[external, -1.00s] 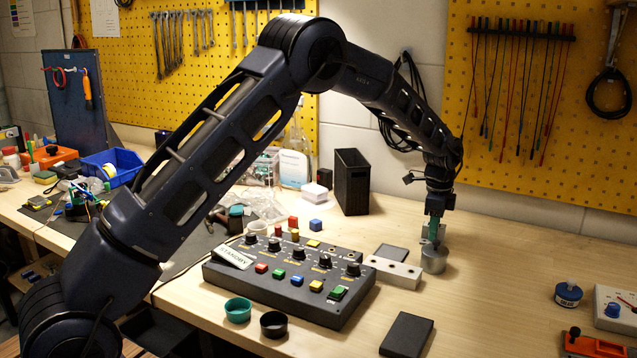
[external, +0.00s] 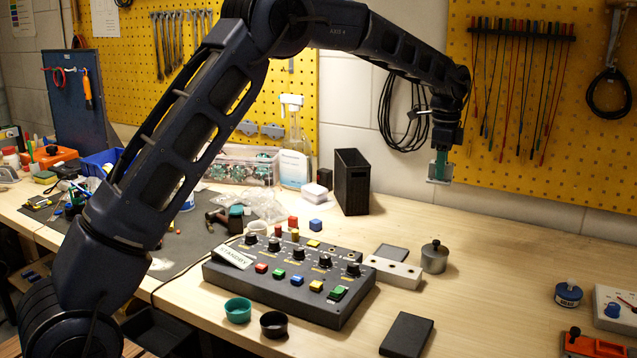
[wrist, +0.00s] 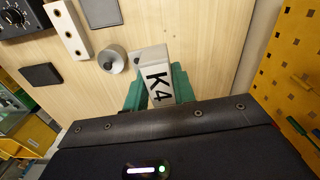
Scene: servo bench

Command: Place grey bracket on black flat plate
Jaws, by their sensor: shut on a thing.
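My gripper (external: 441,165) has green fingers and is shut on the grey bracket (external: 437,181), high above the right part of the bench. In the wrist view the bracket (wrist: 152,57) shows a white face marked K4 between the green fingers (wrist: 157,97). One black flat plate (external: 407,335) lies at the bench's front, right of the control box. Another dark flat plate (external: 391,253) lies behind a white block. Both plates look bare; the wrist view shows the front one (wrist: 41,75) and the rear one (wrist: 103,11). The bracket touches neither.
A grey metal cylinder with a knob (external: 434,257) stands below my gripper, beside the white drilled block (external: 394,272). The control box (external: 290,281) is left of them. A black bin (external: 351,181) stands at the back.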

